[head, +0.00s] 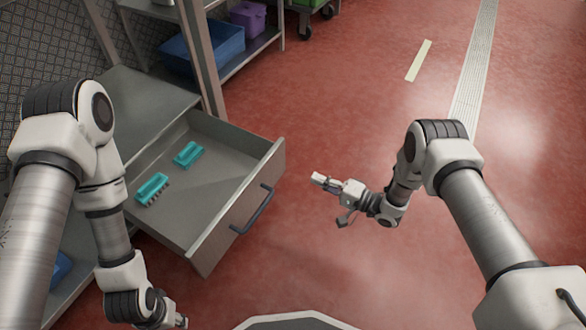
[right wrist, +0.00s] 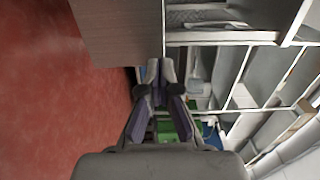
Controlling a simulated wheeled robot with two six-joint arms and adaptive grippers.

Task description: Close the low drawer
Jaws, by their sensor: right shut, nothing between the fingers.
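The low drawer (head: 215,205) is pulled out from the metal shelf unit, left of centre in the head view. Its front panel carries a dark bar handle (head: 252,211). Two teal brushes, one nearer (head: 152,188) and one farther (head: 188,154), lie inside. My right gripper (head: 318,179) is shut and empty, to the right of the drawer front and apart from it. Its closed fingers (right wrist: 160,72) show in the right wrist view, with a grey-brown panel beyond, possibly the drawer front. My left gripper (head: 181,321) is at the bottom edge, too small to read.
The shelf unit (head: 150,100) stands at the left. A blue bin (head: 205,48) and a purple bin (head: 248,17) sit on shelving behind. A wheeled cart (head: 305,25) is at the top. Red floor (head: 350,100) is clear right of the drawer.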

